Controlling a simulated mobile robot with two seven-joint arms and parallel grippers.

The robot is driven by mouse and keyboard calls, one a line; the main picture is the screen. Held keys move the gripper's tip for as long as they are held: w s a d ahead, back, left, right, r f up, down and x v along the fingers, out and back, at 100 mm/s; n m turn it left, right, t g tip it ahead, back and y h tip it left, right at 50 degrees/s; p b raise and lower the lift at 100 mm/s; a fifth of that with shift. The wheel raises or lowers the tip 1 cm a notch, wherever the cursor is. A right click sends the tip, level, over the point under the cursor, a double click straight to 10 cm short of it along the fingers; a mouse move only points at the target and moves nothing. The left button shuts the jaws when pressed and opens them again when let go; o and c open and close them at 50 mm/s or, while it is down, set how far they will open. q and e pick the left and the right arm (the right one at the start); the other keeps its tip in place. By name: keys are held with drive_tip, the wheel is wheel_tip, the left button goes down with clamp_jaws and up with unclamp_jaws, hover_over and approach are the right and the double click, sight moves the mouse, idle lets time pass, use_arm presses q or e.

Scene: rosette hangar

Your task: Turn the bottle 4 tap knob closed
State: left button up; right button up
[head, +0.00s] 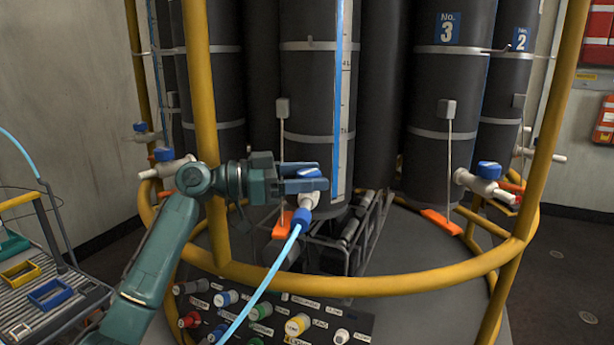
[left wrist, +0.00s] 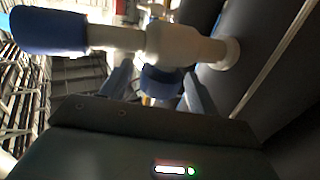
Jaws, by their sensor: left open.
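The middle dark bottle (head: 310,95) carries a white tap (head: 308,201) low on its front; no number shows on this bottle. A blue hose connector (head: 300,218) with a light-blue hose hangs from the tap. My left gripper (head: 308,180) is at the tap, its fingers pointing right and largely hiding the knob in the head view. In the left wrist view the blue tap knob (left wrist: 160,82) sits between the two spread fingers, below the white tap body (left wrist: 185,45). The fingers look apart from the knob. The blue connector (left wrist: 45,30) is at upper left. My right gripper is not in view.
A yellow rail (head: 400,297) curves in front of the bottles, with a yellow post (head: 205,100) beside my left arm. Bottle No. 3 (head: 445,90) has a blue-knobbed tap (head: 485,180). A panel of coloured connectors (head: 270,318) lies below.

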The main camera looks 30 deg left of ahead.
sight(307, 172)
use_arm(q)
wheel_tip(307, 172, up, 10)
drive_tip(key=shift+p, duration=0.55)
